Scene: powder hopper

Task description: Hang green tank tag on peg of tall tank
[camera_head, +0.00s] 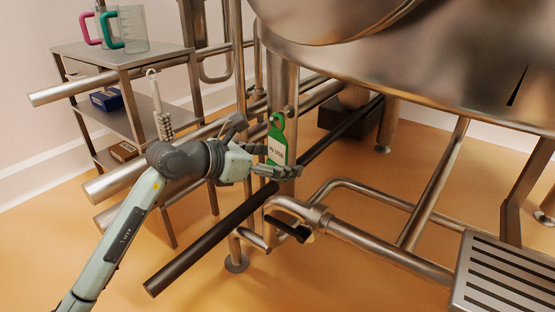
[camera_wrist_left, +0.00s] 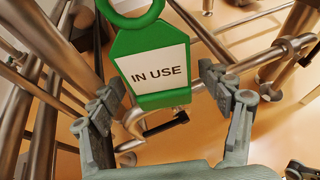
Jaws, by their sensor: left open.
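The green tag (camera_head: 277,142) hangs upright by its ring at a metal post under the large tank (camera_head: 330,60). It has a white label reading "IN USE", and it fills the upper middle of the left wrist view (camera_wrist_left: 152,62). The peg behind the ring is not clear to see. My left gripper (camera_head: 283,162) is open, with its fingers around the tag's lower part. In the left wrist view my left gripper's fingers (camera_wrist_left: 165,105) stand apart on either side of the tag, with gaps between. My right gripper is not in view.
A metal shelf cart (camera_head: 125,58) with measuring jugs (camera_head: 124,30) stands at the back left. A brush (camera_head: 160,108) hangs beside it. Pipes (camera_head: 390,250) and a dark bar (camera_head: 215,245) run around the gripper. A slatted step (camera_head: 505,275) is at the lower right.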

